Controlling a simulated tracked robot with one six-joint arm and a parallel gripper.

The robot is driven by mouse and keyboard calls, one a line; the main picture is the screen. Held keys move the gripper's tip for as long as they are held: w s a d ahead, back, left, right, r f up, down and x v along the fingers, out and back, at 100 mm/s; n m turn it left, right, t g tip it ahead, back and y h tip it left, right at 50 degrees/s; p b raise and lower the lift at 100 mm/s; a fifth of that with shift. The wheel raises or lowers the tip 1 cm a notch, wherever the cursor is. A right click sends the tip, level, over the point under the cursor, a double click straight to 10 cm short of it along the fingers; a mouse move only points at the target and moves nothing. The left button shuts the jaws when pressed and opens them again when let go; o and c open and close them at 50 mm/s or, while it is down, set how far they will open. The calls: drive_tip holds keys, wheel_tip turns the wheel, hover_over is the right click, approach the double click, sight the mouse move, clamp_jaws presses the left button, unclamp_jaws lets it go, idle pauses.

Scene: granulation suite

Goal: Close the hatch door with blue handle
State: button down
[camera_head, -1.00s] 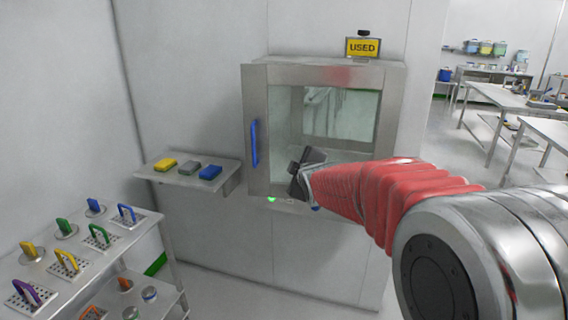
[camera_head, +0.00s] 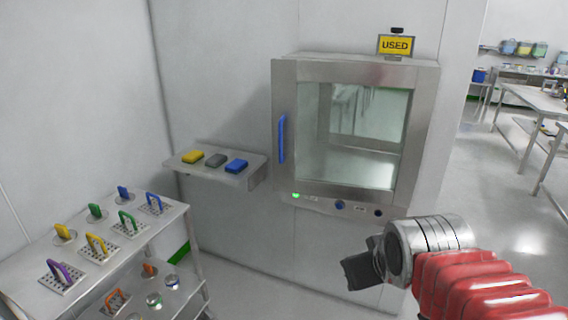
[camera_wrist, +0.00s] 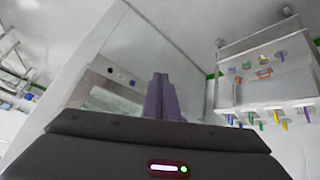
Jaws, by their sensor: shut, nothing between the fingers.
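The hatch (camera_head: 358,190) is a steel box on the wall with a glass-paned door (camera_head: 305,150). Its vertical blue handle (camera_head: 282,138) is on the door's left side. The door looks flush with the frame. A green light (camera_head: 296,195) glows on the strip below it. My gripper (camera_head: 358,272) is below and right of the hatch, apart from the door and handle. In the wrist view my fingers (camera_wrist: 161,98) are together and empty. The hatch (camera_wrist: 110,95) shows upside down behind them there, partly hidden.
A wall shelf (camera_head: 253,173) with yellow, grey and blue blocks is left of the hatch. A steel trolley (camera_head: 130,245) with coloured-handled pieces stands at lower left. A yellow USED sign (camera_head: 395,45) tops the hatch. The floor (camera_head: 480,210) at right is open, with tables beyond.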

drive_tip(key=s+f+m+g, duration=0.1)
drive_tip(key=s+f+m, duration=0.1)
drive_tip(key=s, duration=0.7)
drive_tip(key=shift+s+a+f+m+g, duration=0.15)
drive_tip(key=shift+s+f+m+g, duration=0.2)
drive_tip(key=shift+f, duration=0.45)
drive_tip(key=shift+a, duration=0.1)
